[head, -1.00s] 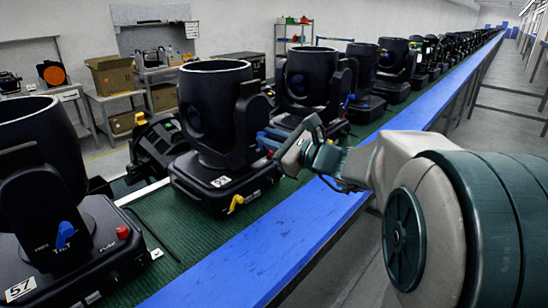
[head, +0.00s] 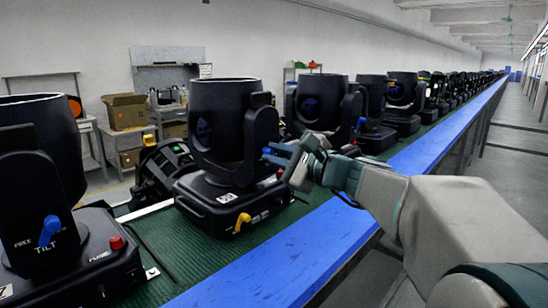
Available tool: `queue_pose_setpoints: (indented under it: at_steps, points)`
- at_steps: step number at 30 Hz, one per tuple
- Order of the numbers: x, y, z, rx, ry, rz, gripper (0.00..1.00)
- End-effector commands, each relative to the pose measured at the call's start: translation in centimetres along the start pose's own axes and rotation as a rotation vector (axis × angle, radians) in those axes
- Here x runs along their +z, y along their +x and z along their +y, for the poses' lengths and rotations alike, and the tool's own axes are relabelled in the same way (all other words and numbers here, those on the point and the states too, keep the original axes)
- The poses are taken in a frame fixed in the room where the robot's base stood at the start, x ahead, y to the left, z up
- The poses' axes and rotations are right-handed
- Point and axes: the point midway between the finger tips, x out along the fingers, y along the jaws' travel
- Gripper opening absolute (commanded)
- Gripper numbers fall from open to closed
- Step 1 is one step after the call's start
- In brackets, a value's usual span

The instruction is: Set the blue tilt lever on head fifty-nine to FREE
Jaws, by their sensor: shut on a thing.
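A black moving head (head: 218,125) stands on the green belt in the middle of the head view. Its white number label (head: 228,198) is too small to read surely. My gripper (head: 276,156) is at the right side of this head's yoke, shut on the blue tilt lever (head: 269,152). The jaws cover most of the lever, so its setting and the lettering around it are hidden. A yellow lever (head: 243,220) sits low on the same base, with a red knob (head: 280,174) near my gripper.
A nearer black head (head: 40,150) at left has a blue lever (head: 50,230) marked TILT and FREE, and a red FUSE knob (head: 116,242). More heads recede along the belt (head: 180,245). A blue rail (head: 290,255) edges it. The aisle at right is clear.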

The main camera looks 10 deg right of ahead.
Motion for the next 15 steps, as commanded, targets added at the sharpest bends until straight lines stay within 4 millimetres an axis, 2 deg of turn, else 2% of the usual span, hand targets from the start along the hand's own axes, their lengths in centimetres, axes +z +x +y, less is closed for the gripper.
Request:
queue_pose_setpoints:
  at_steps: [7,8,9,10,15]
  points:
    - [-0.02,0.00,0.02,0.001,0.000,0.001,0.00]
    - [-0.02,0.00,0.02,0.001,0.000,0.001,0.21]
    - [-0.02,0.00,0.02,0.001,0.000,0.001,0.32]
    - [-0.02,0.00,0.02,0.001,0.000,0.001,0.37]
    - [-0.02,0.00,0.02,0.001,0.000,0.001,0.37]
